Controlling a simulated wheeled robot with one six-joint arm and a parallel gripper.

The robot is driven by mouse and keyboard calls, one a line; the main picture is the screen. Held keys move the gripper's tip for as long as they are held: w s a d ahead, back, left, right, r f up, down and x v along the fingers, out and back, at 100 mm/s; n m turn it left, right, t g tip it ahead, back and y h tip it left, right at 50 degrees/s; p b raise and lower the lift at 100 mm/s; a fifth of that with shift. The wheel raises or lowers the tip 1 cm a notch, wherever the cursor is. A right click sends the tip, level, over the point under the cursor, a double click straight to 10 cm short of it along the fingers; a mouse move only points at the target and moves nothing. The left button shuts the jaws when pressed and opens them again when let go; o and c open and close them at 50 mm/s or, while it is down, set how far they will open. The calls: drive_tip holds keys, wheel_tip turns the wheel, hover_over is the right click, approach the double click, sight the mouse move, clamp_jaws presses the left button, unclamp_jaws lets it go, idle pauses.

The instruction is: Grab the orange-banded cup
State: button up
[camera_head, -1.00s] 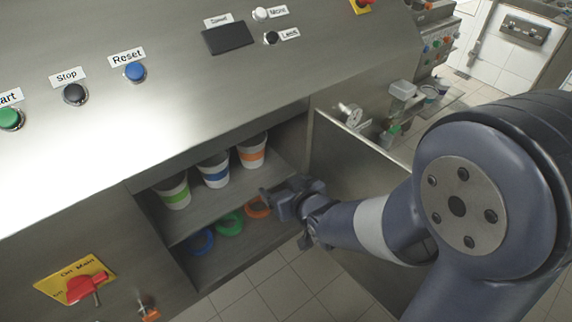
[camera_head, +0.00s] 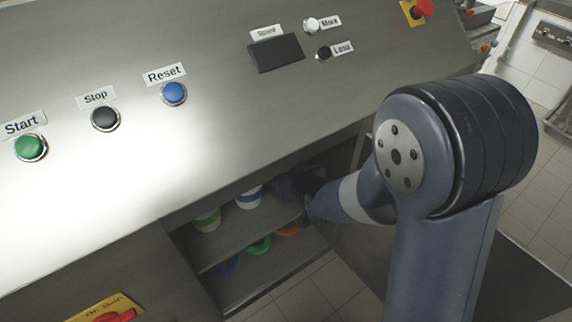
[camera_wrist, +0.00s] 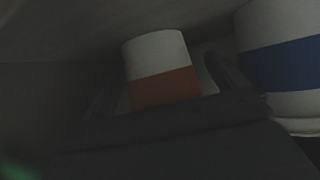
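The orange-banded cup (camera_wrist: 162,72) is white with an orange band and stands in the dim compartment in the wrist view. My gripper (camera_wrist: 165,88) is open, with a dark finger on either side of the cup in the picture. Gaps show between cup and fingers, and I cannot tell how deep the cup sits between them. The cup's lower part is hidden by my gripper. In the head view my gripper (camera_head: 292,186) reaches into the upper shelf and hides the orange-banded cup.
The blue-banded cup (camera_wrist: 285,68) stands close to the right finger. The green-banded cup (camera_head: 206,220) is farther left on the shelf. Blue (camera_head: 227,265), green (camera_head: 258,246) and orange (camera_head: 287,230) lids lie on the lower shelf. The sloping button panel (camera_head: 215,135) overhangs the opening.

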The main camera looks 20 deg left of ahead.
drive_tip(key=c, duration=1)
